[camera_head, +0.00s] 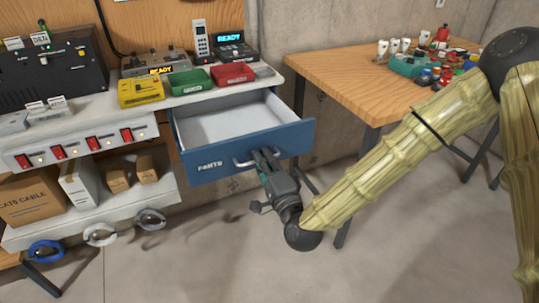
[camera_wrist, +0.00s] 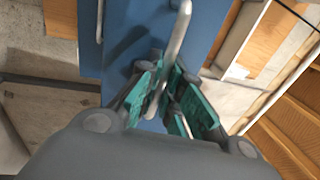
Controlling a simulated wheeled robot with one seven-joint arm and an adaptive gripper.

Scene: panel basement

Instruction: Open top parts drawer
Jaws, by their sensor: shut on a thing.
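The blue drawer (camera_head: 222,160) marked "PARTS" is pulled out from under the bench top in the head view. Its pale inside (camera_head: 230,117) shows and looks empty. My gripper (camera_head: 264,157) is at the drawer's front and shut on its metal handle (camera_head: 243,161). In the wrist view the handle (camera_wrist: 178,45) runs down between the teal finger pads of my gripper (camera_wrist: 172,95), in front of the blue drawer face (camera_wrist: 130,40). The fingers hide part of the handle.
Yellow, green and red trays (camera_head: 232,74) stand on the bench top above the drawer. Left of it, a shelf (camera_head: 100,222) holds cardboard boxes. A wooden table (camera_head: 350,75) with small items stands at the right. The floor (camera_head: 200,270) in front is clear.

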